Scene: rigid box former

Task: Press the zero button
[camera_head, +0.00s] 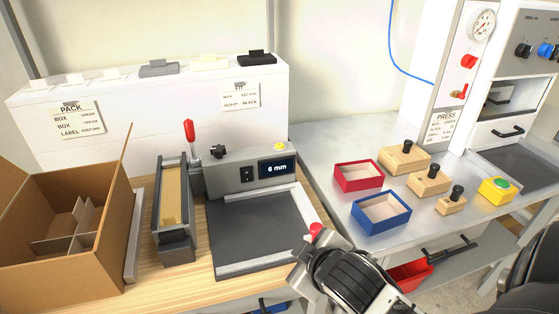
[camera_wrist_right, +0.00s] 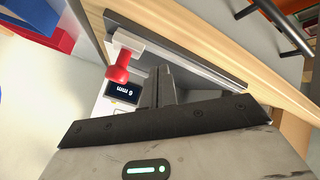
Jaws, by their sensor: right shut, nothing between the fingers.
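The grey gauge box (camera_head: 238,178) stands behind the dark measuring plate (camera_head: 258,232) on the wooden bench. Its display (camera_head: 276,169) reads 6 mm, and a yellow round button (camera_head: 280,146) sits on its top right. No lettering on that button is legible. My right gripper (camera_head: 318,254) is over the plate's front right corner, in front of and apart from the gauge box. In the right wrist view my gripper's fingers (camera_wrist_right: 165,88) are shut and empty. The display (camera_wrist_right: 124,92) appears upside down there; the yellow button is not visible. My left gripper is not in view.
A red knob (camera_head: 316,230) on the plate's right edge is close to my right gripper. A red-handled lever (camera_head: 189,131) stands left of the gauge. An open carton (camera_head: 92,242) is at left.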

